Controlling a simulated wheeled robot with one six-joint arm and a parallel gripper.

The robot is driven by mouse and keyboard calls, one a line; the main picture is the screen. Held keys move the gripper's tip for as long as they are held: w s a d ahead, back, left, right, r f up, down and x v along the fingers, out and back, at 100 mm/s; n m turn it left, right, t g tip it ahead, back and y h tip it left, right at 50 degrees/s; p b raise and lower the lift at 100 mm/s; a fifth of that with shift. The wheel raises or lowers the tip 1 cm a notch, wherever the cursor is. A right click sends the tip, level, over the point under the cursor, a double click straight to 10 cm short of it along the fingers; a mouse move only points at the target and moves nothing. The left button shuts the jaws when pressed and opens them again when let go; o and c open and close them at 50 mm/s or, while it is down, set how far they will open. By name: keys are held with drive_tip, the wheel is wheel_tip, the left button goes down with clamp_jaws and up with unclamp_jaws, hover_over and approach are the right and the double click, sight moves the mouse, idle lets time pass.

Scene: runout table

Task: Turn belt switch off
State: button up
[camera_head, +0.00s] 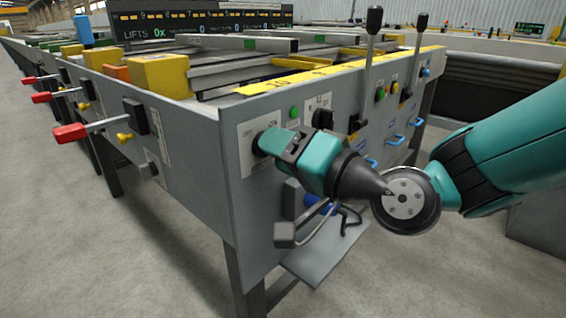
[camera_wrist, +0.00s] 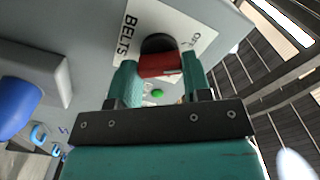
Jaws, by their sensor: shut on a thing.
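The belt switch is a red-handled rotary knob on a black round base, on a white plate lettered BELTS; it shows in the wrist view (camera_wrist: 158,64). Small lettering, apparently OFF, stands at the plate's right edge. My gripper (camera_wrist: 158,75) has one teal finger on each side of the red handle and is shut on it. In the head view my gripper (camera_head: 266,143) reaches the front panel at the black switch base and hides the red handle. Which position the handle points to cannot be told surely.
A green button (camera_head: 293,112) and a black selector (camera_head: 322,115) sit beside the switch. Tall black-knobbed levers (camera_head: 372,45) rise at right. A grey box (camera_head: 290,198) with a blue part juts out below my gripper. Red-handled levers (camera_head: 70,133) stick out at left.

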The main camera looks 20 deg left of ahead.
drive_tip(key=shift+s+a+n+b, duration=0.15)
drive_tip(key=shift+n+b, duration=0.4)
drive_tip(key=shift+n, duration=0.35)
drive_tip(key=o, duration=0.9)
drive_tip(key=shift+d, duration=0.2)
drive_tip(key=shift+b+v, duration=3.85)
drive_tip(key=shift+v, duration=4.75)
